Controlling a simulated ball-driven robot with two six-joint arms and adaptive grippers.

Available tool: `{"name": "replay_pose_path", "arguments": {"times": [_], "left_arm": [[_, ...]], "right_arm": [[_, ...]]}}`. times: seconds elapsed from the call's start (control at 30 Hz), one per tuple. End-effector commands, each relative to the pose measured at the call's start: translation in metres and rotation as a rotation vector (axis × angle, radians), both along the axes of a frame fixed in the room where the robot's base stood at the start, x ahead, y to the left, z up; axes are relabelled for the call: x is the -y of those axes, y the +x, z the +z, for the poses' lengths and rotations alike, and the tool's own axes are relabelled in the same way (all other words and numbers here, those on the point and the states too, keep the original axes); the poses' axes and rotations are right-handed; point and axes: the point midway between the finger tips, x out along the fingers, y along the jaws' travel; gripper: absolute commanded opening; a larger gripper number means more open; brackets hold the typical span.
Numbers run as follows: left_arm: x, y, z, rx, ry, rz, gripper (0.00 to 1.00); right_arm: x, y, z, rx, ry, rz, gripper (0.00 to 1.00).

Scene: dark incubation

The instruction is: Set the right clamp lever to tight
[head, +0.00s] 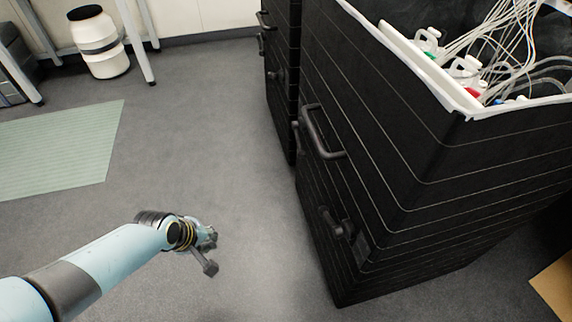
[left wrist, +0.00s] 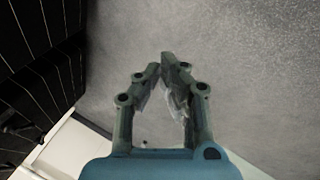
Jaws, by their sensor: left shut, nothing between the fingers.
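The nearer black cabinet (head: 400,170) fills the right of the head view. Low on its left face is a dark lever-like fitting (head: 332,222), which looks like the right clamp lever; its setting is too small and dark to read. My left gripper (head: 211,238) is over the grey floor, left of this cabinet and apart from it. In the left wrist view its fingertips (left wrist: 163,62) are together with nothing between them. My right gripper is in neither view.
A bar handle (head: 322,135) sticks out above the lever. A second black cabinet (head: 281,60) stands behind, with similar fittings. White bottles (head: 463,70) and tubes lie in the nearer cabinet's open top. A green mat (head: 55,150) lies left; floor between is clear.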

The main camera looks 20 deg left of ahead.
Motion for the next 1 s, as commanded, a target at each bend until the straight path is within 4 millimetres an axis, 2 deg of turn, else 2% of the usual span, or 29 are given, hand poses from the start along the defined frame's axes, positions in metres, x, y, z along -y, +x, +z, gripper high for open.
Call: {"name": "replay_pose_path", "arguments": {"times": [0.03,0.1,0.2,0.3,0.4,0.6,0.87,1.0], "left_arm": [[0.005,0.045,-0.01,0.043,-0.095,0.126,0.0],[0.014,0.102,0.008,0.092,-0.246,0.295,0.0],[0.027,0.163,0.039,0.13,-0.449,0.479,0.0],[0.04,0.203,0.068,0.14,-0.614,0.598,0.0],[0.048,0.225,0.09,0.136,-0.721,0.666,0.0],[0.054,0.239,0.109,0.131,-0.792,0.709,0.0],[0.054,0.239,0.109,0.131,-0.791,0.708,0.0],[0.057,0.243,0.1,0.129,-0.79,0.709,0.0]], "right_arm": [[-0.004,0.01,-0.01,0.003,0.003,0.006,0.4],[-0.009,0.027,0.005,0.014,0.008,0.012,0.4],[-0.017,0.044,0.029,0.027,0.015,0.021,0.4],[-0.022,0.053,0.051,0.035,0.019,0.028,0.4],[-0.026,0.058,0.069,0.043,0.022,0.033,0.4],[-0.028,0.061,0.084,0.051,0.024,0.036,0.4],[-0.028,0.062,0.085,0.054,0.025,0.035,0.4],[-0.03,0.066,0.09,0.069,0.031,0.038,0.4]]}}
